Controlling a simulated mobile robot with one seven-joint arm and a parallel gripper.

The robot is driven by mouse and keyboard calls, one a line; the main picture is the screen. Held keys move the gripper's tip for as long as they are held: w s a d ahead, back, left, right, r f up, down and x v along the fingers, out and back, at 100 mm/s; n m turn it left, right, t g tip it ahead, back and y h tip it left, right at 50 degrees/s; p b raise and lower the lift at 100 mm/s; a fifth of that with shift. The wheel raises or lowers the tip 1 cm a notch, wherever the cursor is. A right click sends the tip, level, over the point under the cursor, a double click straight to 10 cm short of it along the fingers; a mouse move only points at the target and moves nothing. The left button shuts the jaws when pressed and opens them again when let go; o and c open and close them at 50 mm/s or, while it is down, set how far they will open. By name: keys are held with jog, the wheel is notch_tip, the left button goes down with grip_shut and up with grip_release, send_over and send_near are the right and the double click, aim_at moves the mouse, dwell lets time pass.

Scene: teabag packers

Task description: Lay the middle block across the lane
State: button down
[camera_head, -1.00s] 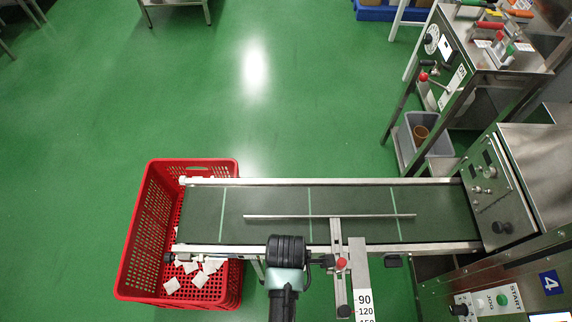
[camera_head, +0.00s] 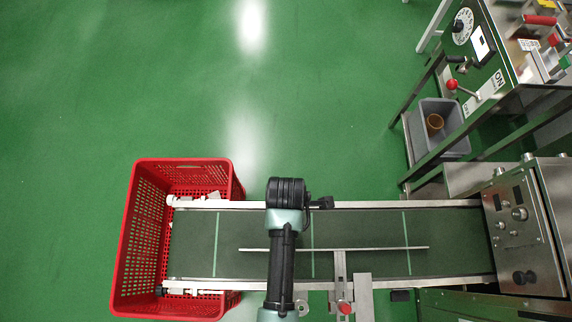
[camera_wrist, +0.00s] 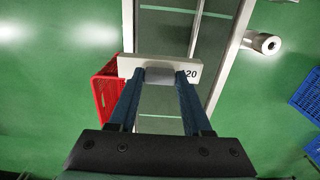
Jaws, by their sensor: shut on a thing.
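My gripper (camera_wrist: 160,74) is shut on a pale block (camera_wrist: 130,66) in the wrist view. The block is a short bar lying crosswise between the fingers, with "20" readable at its right end and the rest of the label hidden. The lane is a dark green conveyor belt (camera_head: 360,228) with pale cross lines; it also shows behind the block in the wrist view (camera_wrist: 167,42). In the head view my wrist is over the belt's far rail, and it hides the fingers and block. The block's height above the belt is unclear.
A thin metal guide bar (camera_head: 370,248) runs along the belt on a bracket with a red knob (camera_head: 345,308). A red crate (camera_head: 140,240) with white teabags stands at the belt's left end. A control box (camera_head: 527,235) stands at its right end. Green floor beyond is clear.

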jog(key=shift+s+r, duration=0.1)
jog(key=shift+s, duration=0.05)
jog(key=shift+p, duration=0.5)
notch_tip(320, 180, down, 6)
jog(key=b, duration=0.4)
jog(key=shift+r, duration=0.1)
jog(key=shift+p, duration=0.75)
dwell(1.5)
jog(key=shift+f+b, duration=1.4)
jog(key=shift+f, duration=0.75)
jog(key=shift+c, duration=1.3)
grip_release()
jog(key=shift+r, duration=0.1)
